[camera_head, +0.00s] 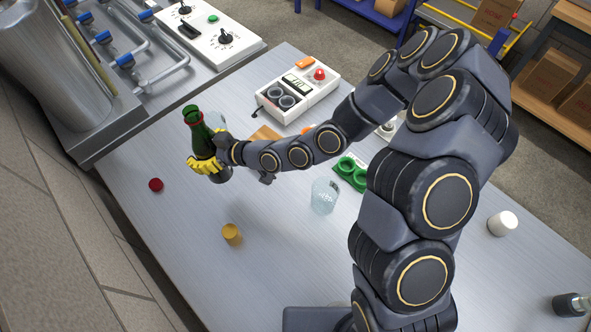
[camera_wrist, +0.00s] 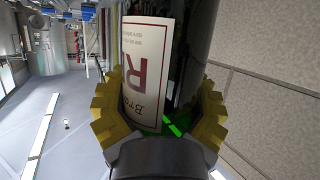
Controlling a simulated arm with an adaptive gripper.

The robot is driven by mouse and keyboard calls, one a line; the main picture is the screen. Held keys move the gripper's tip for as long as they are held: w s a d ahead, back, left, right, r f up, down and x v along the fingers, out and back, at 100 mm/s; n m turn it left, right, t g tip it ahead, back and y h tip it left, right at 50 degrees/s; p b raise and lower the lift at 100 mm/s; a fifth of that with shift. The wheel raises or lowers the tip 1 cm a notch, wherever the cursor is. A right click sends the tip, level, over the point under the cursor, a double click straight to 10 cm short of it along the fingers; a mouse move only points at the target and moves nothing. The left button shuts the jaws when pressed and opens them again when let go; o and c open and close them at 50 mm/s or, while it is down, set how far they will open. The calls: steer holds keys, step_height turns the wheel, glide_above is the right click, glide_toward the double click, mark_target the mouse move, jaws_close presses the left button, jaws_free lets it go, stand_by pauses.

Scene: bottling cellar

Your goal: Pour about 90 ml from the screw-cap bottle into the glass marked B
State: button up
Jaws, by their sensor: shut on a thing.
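My gripper (camera_head: 205,165), with yellow fingers, is shut on a dark green bottle (camera_head: 196,132). The bottle looks nearly upright, neck up, with a red ring at its mouth. Another clear glass (camera_head: 216,121) shows partly behind the bottle. A red cap (camera_head: 155,185) lies on the table to the left.
A white device with a red button (camera_head: 319,74) stands at the back. The front left is mostly clear.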

mark_target(195, 132)
steer(key=shift+r, duration=2.5)
steer(key=shift+w+r, duration=0.15)
steer(key=shift+w, duration=0.05)
steer(key=w+d+r, duration=0.3)
steer(key=w+d, duration=1.2)
steer(key=s+d+f+n+g, duration=0.3)
steer(key=s+d+n+g, duration=0.3)
steer(key=s+n+g, duration=0.35)
step_height(195, 132, down, 12)
steer(key=shift+s+a+f+g, duration=0.15)
steer(key=shift+s+g, duration=0.05)
steer(key=shift+g, duration=0.25)
steer(key=shift+m, duration=0.25)
